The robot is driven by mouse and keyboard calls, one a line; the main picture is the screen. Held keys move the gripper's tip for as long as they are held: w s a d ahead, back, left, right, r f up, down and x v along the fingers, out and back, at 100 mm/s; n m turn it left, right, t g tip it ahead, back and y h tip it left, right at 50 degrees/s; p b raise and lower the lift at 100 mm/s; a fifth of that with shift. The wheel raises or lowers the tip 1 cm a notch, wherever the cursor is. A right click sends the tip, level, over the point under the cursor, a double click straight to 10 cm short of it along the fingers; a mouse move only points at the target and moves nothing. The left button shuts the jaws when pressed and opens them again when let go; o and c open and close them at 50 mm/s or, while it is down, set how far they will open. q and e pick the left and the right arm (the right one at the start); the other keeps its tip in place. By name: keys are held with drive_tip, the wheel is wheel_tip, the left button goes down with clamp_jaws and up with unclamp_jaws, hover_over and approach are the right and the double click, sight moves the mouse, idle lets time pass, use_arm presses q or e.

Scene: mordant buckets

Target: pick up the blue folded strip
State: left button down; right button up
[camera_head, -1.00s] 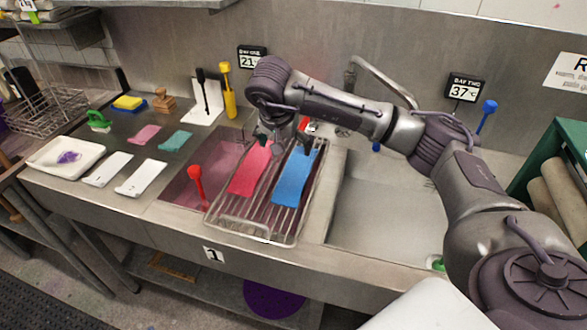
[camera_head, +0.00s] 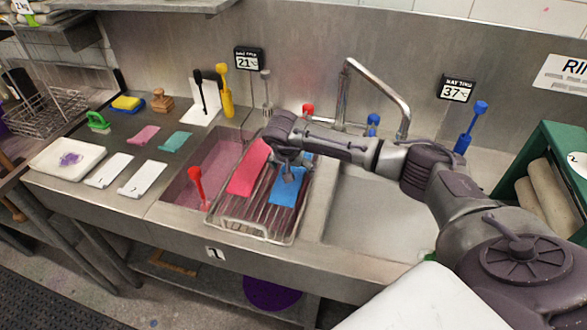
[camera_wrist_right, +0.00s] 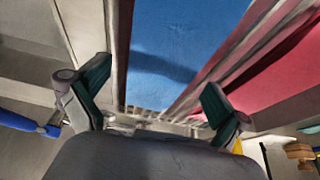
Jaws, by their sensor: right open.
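The blue folded strip (camera_head: 287,186) lies flat on the wire drying rack, to the right of a red strip. My right gripper (camera_head: 289,170) is over the upper part of the blue strip and hides some of it. In the right wrist view, the two fingers (camera_wrist_right: 150,100) are apart with nothing between them. The blue strip (camera_wrist_right: 180,50) fills the space ahead of them, with a dark shadow across it. I cannot tell how high the fingers are above it. My left gripper is not in view.
The red strip (camera_head: 248,168) lies close beside on the wire rack (camera_head: 250,228). A red-handled tool (camera_head: 196,180) stands left of the rack. The faucet (camera_head: 380,80) rises behind, and an empty sink basin (camera_head: 370,215) is to the right.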

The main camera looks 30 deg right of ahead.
drive_tip(key=shift+f, duration=0.15)
drive_tip(key=shift+c, duration=0.2)
drive_tip(key=c, duration=1.1)
drive_tip(key=shift+o, duration=0.2)
